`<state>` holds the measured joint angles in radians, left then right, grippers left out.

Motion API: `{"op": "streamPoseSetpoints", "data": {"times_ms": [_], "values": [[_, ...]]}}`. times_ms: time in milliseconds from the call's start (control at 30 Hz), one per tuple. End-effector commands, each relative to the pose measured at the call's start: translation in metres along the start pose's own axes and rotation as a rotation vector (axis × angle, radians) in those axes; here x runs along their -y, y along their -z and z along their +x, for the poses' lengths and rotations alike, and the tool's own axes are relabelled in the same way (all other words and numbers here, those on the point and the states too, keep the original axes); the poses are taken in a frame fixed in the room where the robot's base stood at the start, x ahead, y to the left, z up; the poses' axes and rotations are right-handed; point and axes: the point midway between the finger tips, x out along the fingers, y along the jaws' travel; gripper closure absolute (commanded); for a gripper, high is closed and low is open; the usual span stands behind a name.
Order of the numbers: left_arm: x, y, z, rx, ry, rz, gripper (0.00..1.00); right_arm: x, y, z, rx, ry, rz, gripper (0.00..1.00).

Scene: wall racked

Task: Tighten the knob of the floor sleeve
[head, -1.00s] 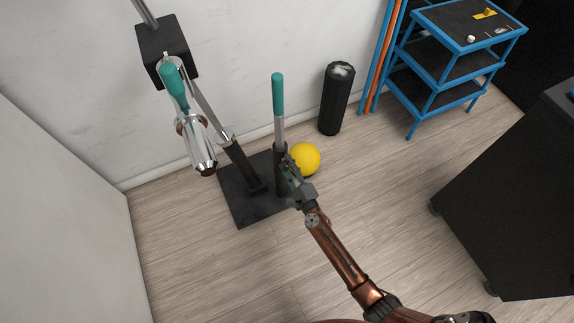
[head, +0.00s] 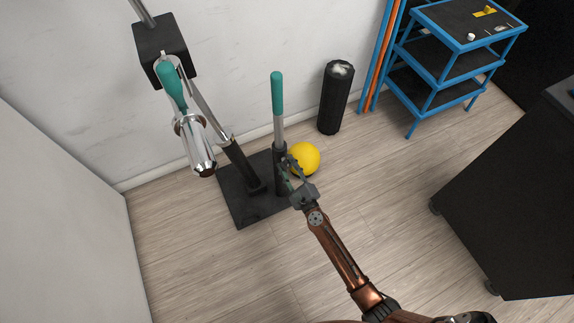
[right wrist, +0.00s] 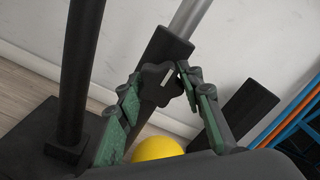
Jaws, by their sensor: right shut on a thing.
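The floor sleeve (head: 281,178) is a black upright tube on the black base plate (head: 237,203). A steel bar with a teal grip (head: 277,95) stands in it. In the right wrist view the sleeve (right wrist: 166,48) runs diagonally, with the pale bar above it. The knob (right wrist: 154,80) is dark and lobed, on the near side of the sleeve. My right gripper (right wrist: 158,88) has its green-padded fingers on either side of the knob and is shut on it. In the head view my right gripper (head: 290,171) is at the sleeve's right side; the knob is too small to tell there. My left gripper is out of view.
A slanted black post (head: 243,166) rises from the same plate, left of the sleeve. A chrome piece (head: 197,147) hangs near the wall. A yellow ball (head: 304,158) lies behind my gripper. A black roller (head: 335,100) and blue cart (head: 438,72) stand right. Front floor is clear.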

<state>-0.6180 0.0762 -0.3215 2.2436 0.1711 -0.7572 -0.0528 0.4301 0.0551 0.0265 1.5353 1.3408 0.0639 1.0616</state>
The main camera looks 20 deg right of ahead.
Motion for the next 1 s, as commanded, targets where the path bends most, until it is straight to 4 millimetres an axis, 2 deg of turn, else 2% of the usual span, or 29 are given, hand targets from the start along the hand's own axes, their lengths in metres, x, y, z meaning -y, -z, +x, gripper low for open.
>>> {"op": "streamPoseSetpoints", "data": {"times_ms": [200,233,500,800,867,1000], "values": [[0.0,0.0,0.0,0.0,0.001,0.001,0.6,-0.002,0.001,-0.001,-0.002,-0.003,0.004,0.9],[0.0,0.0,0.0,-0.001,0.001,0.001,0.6,-0.002,0.001,-0.001,-0.002,-0.003,0.004,0.65],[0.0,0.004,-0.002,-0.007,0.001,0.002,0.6,-0.001,0.001,-0.001,-0.001,-0.002,0.002,0.48],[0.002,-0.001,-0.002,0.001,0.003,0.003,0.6,-0.001,0.001,-0.003,-0.001,-0.001,0.001,0.48],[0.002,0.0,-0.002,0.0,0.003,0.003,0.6,-0.001,0.001,-0.007,-0.001,-0.001,0.002,0.48],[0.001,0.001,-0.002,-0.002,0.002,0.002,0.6,-0.001,0.002,-0.029,-0.004,0.0,0.002,0.48]]}}
